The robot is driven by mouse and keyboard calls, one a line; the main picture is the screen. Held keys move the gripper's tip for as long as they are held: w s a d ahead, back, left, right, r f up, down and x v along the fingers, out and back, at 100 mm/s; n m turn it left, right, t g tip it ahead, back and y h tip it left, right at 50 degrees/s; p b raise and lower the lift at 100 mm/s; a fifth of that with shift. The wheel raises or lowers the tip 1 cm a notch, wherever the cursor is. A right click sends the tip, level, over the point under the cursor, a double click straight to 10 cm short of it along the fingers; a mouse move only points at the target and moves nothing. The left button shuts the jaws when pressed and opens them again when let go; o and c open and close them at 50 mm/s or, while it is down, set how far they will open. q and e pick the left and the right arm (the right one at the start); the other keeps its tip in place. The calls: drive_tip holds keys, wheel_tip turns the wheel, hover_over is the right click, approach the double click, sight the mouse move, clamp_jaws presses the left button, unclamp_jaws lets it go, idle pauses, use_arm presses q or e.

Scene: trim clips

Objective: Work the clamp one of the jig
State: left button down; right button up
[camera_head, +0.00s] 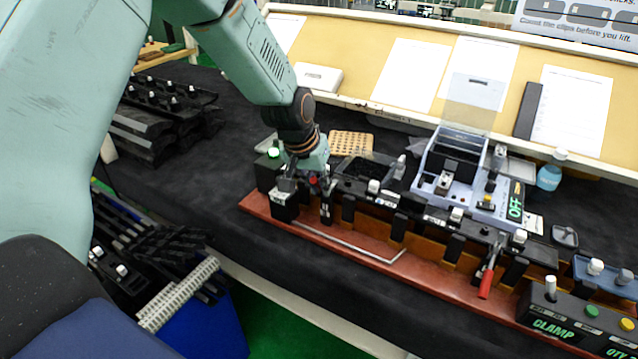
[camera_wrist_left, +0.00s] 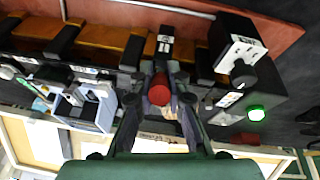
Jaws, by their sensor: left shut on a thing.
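The jig (camera_head: 365,262) is a long red-brown base with a row of black posts and orange-brown blocks. At its left end, my left gripper (camera_head: 313,182) is down over a clamp and shut on its red handle (camera_head: 313,180). In the left wrist view the rounded red handle end (camera_wrist_left: 159,93) sits between the fingers of my left gripper (camera_wrist_left: 162,78). Most of this clamp is hidden by the gripper. A second clamp with a red handle (camera_head: 487,282) stands farther right on the jig, its handle pointing down toward the front. My right gripper is out of view.
A box with a lit green lamp (camera_head: 273,153) stands beside the jig's left end. A control box (camera_head: 553,326) at the front right reads CLAMP. A pale blue device (camera_head: 480,201) reading OFF, a perforated tan block (camera_head: 352,144) and a blue bottle (camera_head: 550,173) stand behind.

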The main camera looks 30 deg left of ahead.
use_arm(q)
drive_tip(key=c, duration=1.3)
unclamp_jaws()
drive_tip(key=v, duration=1.2)
drive_tip(key=shift+a, duration=0.1)
